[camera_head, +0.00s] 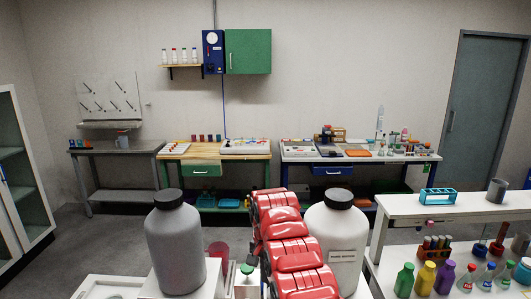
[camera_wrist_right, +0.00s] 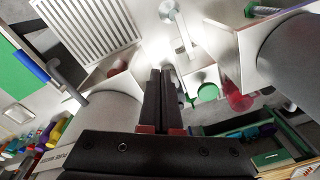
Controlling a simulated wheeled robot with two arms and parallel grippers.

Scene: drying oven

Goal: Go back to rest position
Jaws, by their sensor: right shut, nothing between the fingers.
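My right arm (camera_head: 290,245) rises in red segments at the lower middle of the head view, between a grey bottle (camera_head: 175,245) and a white bottle (camera_head: 335,240), both with black caps. It overlaps the white bottle's left edge in the picture; I cannot tell whether they touch. In the right wrist view, my right gripper (camera_wrist_right: 161,76) shows two dark fingers lying side by side, shut and empty. The white bottle (camera_wrist_right: 100,125) is left of the fingers there, and the grey bottle (camera_wrist_right: 290,60) is at the right. My left gripper is not in view.
A small green-capped item (camera_head: 247,269) and a red container (camera_head: 218,251) sit near the arm. A white shelf unit (camera_head: 400,208) with colored bottles stands at the right. Workbenches (camera_head: 176,157) line the back wall, with open grey floor (camera_head: 110,230) before them.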

